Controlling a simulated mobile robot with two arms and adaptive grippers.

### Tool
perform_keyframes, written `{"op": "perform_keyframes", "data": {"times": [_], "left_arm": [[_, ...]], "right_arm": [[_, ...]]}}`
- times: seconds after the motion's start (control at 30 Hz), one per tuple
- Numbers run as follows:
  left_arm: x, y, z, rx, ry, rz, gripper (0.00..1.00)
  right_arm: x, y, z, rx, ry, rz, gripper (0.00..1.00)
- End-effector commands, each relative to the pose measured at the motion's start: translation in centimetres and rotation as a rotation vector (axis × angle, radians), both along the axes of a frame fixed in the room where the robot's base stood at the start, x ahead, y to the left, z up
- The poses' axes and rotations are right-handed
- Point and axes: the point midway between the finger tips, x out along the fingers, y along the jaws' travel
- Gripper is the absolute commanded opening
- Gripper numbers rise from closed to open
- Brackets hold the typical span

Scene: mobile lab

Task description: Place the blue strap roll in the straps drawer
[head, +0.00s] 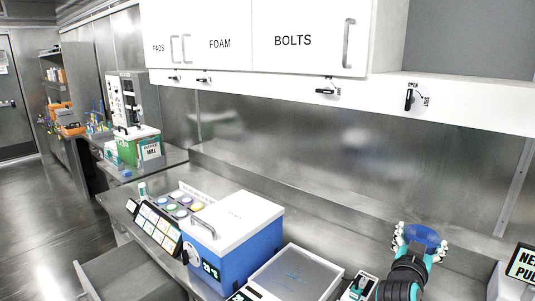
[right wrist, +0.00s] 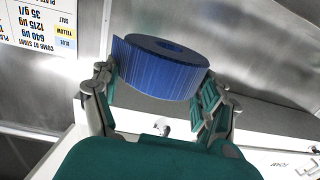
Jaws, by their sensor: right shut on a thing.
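The blue strap roll (head: 424,235) is held in my right gripper (head: 419,244), at the lower right of the head view, in front of the steel back wall. In the right wrist view the roll (right wrist: 155,80) sits between the two fingers (right wrist: 160,88), which press on its opposite sides. Its flat face with the centre hole is partly turned to the camera. My left gripper is not in view. A grey, drawer-like piece (head: 130,270) juts out below the bench at the lower left; no straps label can be read on it.
A blue box with a white lid (head: 240,245) and a flat-topped device (head: 290,275) stand on the bench left of my right arm. White cabinets labelled FOAM (head: 219,55) and BOLTS (head: 293,55) hang above. A dark-screened device (head: 522,268) stands at right.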

Motion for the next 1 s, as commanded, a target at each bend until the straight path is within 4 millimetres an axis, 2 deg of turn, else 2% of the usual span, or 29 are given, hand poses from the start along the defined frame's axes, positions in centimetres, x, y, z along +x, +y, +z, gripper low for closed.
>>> {"op": "perform_keyframes", "data": {"times": [0.03, 0.2, 0.4, 0.5, 0.6, 0.73, 0.83, 1.0], "left_arm": [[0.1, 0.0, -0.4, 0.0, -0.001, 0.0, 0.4], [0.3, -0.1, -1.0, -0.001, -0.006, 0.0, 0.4], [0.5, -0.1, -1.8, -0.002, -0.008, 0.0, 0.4], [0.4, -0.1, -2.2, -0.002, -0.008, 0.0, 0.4], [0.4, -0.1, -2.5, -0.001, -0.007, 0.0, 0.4], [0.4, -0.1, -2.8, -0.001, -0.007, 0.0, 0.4], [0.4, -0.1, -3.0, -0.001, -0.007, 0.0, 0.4], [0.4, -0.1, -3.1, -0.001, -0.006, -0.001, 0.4]], "right_arm": [[-1.3, 1.0, -2.2, -0.004, 0.007, 0.046, 0.36], [-5.3, 4.8, -7.3, -0.004, 0.008, 0.209, 0.36], [-11.4, 9.4, -11.7, -0.001, 0.007, 0.393, 0.36], [-14.8, 11.6, -13.1, 0.001, 0.006, 0.476, 0.35], [-18.0, 13.5, -13.8, 0.002, 0.006, 0.546, 0.35], [-21.2, 15.3, -13.9, 0.001, 0.002, 0.611, 0.35], [-22.8, 16.1, -13.7, 0.0, 0.0, 0.639, 0.35], [-23.9, 16.7, -13.4, -0.004, -0.002, 0.66, 0.35]]}}
